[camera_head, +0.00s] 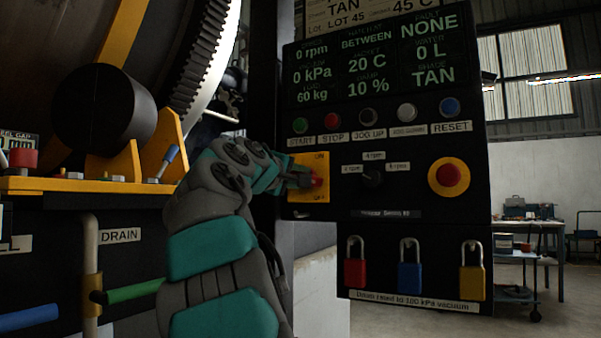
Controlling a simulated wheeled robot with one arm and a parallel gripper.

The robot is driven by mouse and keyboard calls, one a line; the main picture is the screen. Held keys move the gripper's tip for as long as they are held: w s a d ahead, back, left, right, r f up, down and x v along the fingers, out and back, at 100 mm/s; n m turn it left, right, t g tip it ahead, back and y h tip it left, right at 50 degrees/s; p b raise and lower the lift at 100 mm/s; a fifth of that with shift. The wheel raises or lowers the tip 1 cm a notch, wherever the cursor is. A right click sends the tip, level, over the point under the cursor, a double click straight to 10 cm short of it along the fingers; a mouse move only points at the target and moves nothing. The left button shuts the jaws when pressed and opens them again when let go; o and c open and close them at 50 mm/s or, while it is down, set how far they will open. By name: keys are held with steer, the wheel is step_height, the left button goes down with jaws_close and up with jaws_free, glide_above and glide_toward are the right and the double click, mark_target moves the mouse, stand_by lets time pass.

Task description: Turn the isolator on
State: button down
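The isolator (323,165) is a yellow plate with a red handle at its middle, on the left side of the black control panel. "ON" is printed near its top and "OFF" near its bottom. My gripper (306,180) is at the plate's left half, at the red handle (318,181), and covers part of both. The fingertips are small and dark here, so I cannot tell whether they are closed on the handle. The handle's exact angle is partly hidden. The panel display (370,65) is lit with green readings.
A row of buttons (355,116) runs above the isolator. A black selector knob (372,177) and a red emergency button (449,176) on yellow are to its right. Red, blue and yellow padlocks (410,277) hang below. A large drum with a toothed ring (205,60) stands left.

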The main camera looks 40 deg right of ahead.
steer(key=n, duration=1.2)
steer(key=shift+n, duration=0.3)
stand_by(0.3)
steer(key=c, duration=0.6)
jaws_free()
steer(key=shift+r, duration=0.1)
steer(key=shift+c, duration=0.2)
steer(key=v, duration=0.8)
